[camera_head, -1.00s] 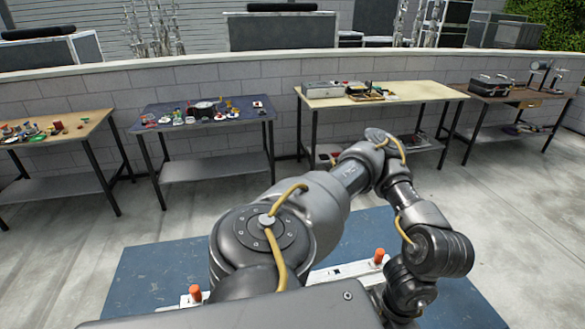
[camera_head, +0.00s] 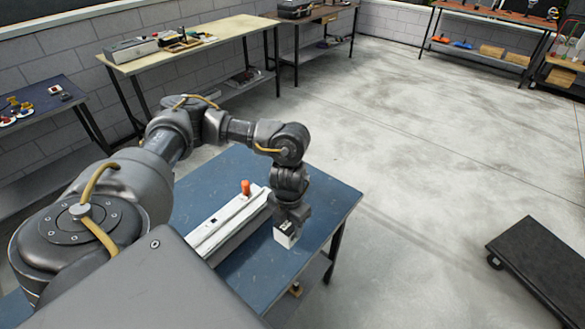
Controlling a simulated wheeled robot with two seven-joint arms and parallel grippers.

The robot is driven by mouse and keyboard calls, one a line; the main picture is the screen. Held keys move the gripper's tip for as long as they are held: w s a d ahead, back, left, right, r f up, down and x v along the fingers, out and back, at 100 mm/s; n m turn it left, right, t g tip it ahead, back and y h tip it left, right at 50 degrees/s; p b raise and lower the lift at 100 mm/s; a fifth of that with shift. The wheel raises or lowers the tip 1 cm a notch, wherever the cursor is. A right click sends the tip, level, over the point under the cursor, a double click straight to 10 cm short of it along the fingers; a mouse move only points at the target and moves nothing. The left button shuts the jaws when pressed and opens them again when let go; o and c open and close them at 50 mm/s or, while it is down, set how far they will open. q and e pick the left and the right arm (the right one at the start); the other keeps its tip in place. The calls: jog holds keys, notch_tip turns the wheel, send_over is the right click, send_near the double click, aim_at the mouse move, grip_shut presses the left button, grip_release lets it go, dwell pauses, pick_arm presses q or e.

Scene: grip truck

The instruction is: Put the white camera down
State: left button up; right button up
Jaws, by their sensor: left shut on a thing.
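My left gripper (camera_head: 287,225) is at the end of my left arm, pointing down over the blue table (camera_head: 330,205). It is shut on the small white camera (camera_head: 286,237), of which only the lower part shows below the gripper. I cannot tell whether the camera touches the tabletop or hangs just above it. My right gripper is not in view.
A long white device with an orange knob (camera_head: 246,187) lies on the blue table, left of the gripper. Bare tabletop shows around the camera. A dark wheeled platform (camera_head: 545,265) stands on the floor at right. A cream workbench (camera_head: 190,45) with tools stands behind.

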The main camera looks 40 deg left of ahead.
pick_arm(q)
jog(key=shift+w+a+f, duration=0.15)
jog(key=shift+w+f, duration=0.25)
jog(key=shift+f, duration=0.65)
jog(key=shift+w+a+f, duration=0.15)
jog(key=shift+w+f, duration=0.3)
jog(key=shift+f, duration=0.55)
jog(key=shift+w+a+f, duration=0.15)
jog(key=shift+w+f, duration=0.25)
jog(key=shift+f, duration=0.65)
jog(key=shift+b, duration=0.3)
jog(key=shift+f, duration=0.1)
jog(key=o, duration=1)
jog(key=shift+c, duration=0.2)
